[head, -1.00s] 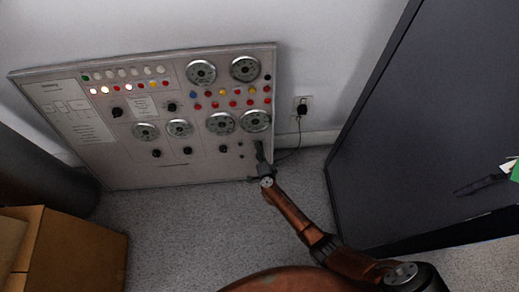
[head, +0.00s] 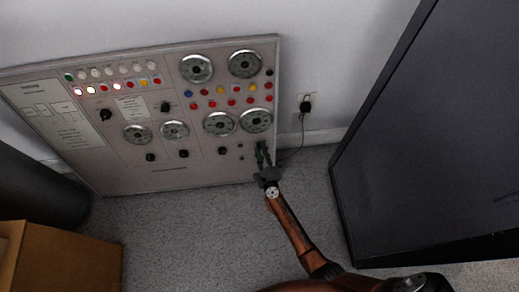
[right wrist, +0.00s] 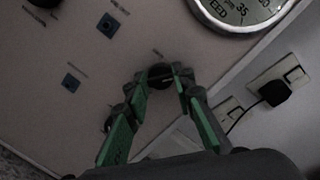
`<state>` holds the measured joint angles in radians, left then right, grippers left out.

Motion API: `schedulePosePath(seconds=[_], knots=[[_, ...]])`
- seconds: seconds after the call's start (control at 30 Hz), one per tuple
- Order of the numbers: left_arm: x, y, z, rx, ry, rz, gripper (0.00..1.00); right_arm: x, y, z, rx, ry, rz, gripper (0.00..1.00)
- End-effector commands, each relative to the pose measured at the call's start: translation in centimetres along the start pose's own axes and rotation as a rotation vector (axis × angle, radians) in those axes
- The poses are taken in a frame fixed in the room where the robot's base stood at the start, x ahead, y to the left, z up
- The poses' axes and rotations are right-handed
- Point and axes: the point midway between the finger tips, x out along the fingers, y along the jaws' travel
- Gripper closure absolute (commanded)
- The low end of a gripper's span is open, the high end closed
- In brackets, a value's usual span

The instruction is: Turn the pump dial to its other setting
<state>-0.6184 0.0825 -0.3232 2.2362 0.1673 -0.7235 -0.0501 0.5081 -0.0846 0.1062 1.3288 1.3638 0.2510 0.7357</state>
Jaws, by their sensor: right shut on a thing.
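A grey control panel (head: 190,155) leans against the wall. My right gripper (head: 263,149) reaches its lower right part from below. In the right wrist view, my right gripper (right wrist: 161,78) has its green-sided fingers on either side of a small black dial (right wrist: 159,72) and is shut on it. The small label above this dial is too blurred to read, and its setting cannot be told. In the head view the fingers hide the dial. My left gripper is not in view.
Several round gauges (head: 219,123) and black knobs (head: 150,157) sit on the panel. A wall socket with a plug (head: 305,106) and cord is just right of it. A dark cabinet (head: 430,130) stands at right, a cardboard box (head: 75,262) at lower left.

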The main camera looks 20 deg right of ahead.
Motion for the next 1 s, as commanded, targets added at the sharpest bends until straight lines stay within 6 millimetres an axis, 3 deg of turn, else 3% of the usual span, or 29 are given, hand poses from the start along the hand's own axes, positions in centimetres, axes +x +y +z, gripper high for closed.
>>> schedulePosePath(seconds=[0.4, 0.97, 1.0], knots=[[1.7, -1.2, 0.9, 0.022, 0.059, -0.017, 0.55, -0.1, 0.3, -0.1, 0.184, 0.002, -0.017, 1.00], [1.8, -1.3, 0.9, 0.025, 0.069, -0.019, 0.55, -0.1, 0.2, -0.1, 0.209, 0.001, -0.020, 1.00], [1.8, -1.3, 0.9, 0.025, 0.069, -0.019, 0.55, -0.1, 0.2, -0.1, 0.209, 0.001, -0.020, 0.74]])
